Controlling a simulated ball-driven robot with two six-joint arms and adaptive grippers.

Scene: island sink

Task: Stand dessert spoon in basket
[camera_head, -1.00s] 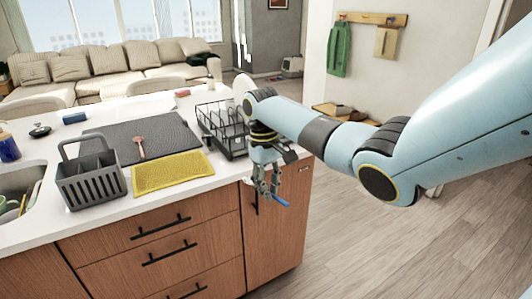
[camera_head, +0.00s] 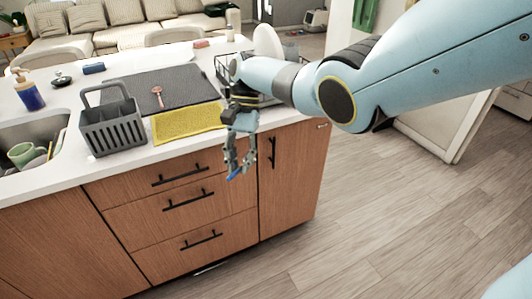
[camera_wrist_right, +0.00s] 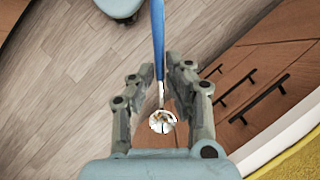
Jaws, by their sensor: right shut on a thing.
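My right gripper (camera_head: 236,165) is shut on a spoon with a blue handle (camera_head: 234,174). It hangs in front of the counter's drawers, below the counter top and to the right of the basket. The grey basket (camera_head: 112,135), with compartments and an arched handle, stands upright on the counter at the left, apart from the gripper. My left gripper is not in view.
A yellow cloth (camera_head: 186,123) lies right of the basket. A dark mat (camera_head: 190,85) behind holds a reddish spoon (camera_head: 157,92). A dish rack (camera_head: 226,70) is partly hidden by my right arm. The sink (camera_head: 40,132) is left. Open floor (camera_head: 400,220) lies right.

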